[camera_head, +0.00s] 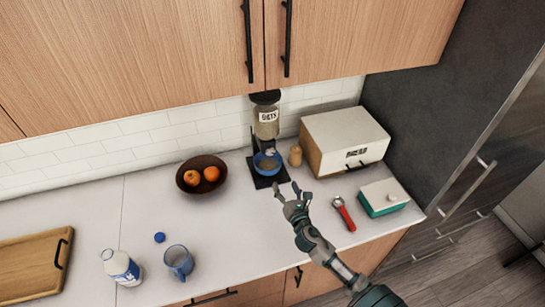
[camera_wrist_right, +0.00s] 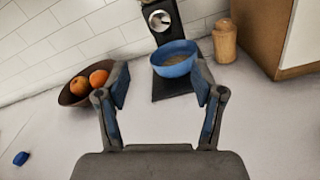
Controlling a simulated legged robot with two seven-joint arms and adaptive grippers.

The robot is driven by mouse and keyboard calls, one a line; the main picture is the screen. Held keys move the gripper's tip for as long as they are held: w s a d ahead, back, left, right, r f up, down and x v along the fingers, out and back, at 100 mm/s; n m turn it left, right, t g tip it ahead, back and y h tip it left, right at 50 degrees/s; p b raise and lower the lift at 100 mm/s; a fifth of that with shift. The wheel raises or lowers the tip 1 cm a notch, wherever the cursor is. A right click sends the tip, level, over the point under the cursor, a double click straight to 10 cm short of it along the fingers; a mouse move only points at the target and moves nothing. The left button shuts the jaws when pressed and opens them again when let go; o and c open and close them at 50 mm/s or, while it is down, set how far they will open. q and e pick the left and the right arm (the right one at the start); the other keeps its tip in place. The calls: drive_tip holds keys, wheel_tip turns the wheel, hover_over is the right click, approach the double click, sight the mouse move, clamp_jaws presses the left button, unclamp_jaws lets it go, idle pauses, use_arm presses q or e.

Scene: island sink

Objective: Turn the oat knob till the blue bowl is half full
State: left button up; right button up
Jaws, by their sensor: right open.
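The oat dispenser (camera_head: 267,120), labelled OATS, stands against the tiled wall on a dark base. Its knob (camera_wrist_right: 159,19) is the pale round part above the bowl in the right wrist view. The blue bowl (camera_head: 262,168) sits upright on the base under the spout and also shows in the wrist view (camera_wrist_right: 174,67). Some oats lie in it, but their exact level is hard to tell. My right gripper (camera_head: 287,188) is open and empty, in front of the bowl; the wrist view shows its fingers (camera_wrist_right: 160,85) apart. My left gripper is not in view.
A dark bowl of oranges (camera_head: 190,163) stands left of the dispenser. A wooden jar (camera_head: 295,156) and a bread box (camera_head: 318,158) stand right. A red-handled tool (camera_head: 344,214) and a green-based box (camera_head: 370,208) lie nearer. A mug (camera_head: 179,262) and bottle (camera_head: 121,267) stand front left.

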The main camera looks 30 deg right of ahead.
sight(271, 153)
drive_tip(key=w+d+n, duration=0.1)
drive_tip(key=w, duration=0.4)
drive_tip(key=w+d+p, duration=0.1)
drive_tip(key=w, duration=0.4)
drive_tip(key=w+d+n, duration=0.1)
drive_tip(key=w, duration=0.4)
drive_tip(key=shift+w+d+n, duration=0.25)
drive_tip(key=shift+d+n, duration=0.05)
drive_tip(key=shift+d, duration=0.1)
drive_tip(key=shift+r, duration=0.1)
drive_tip(key=c, duration=1.1)
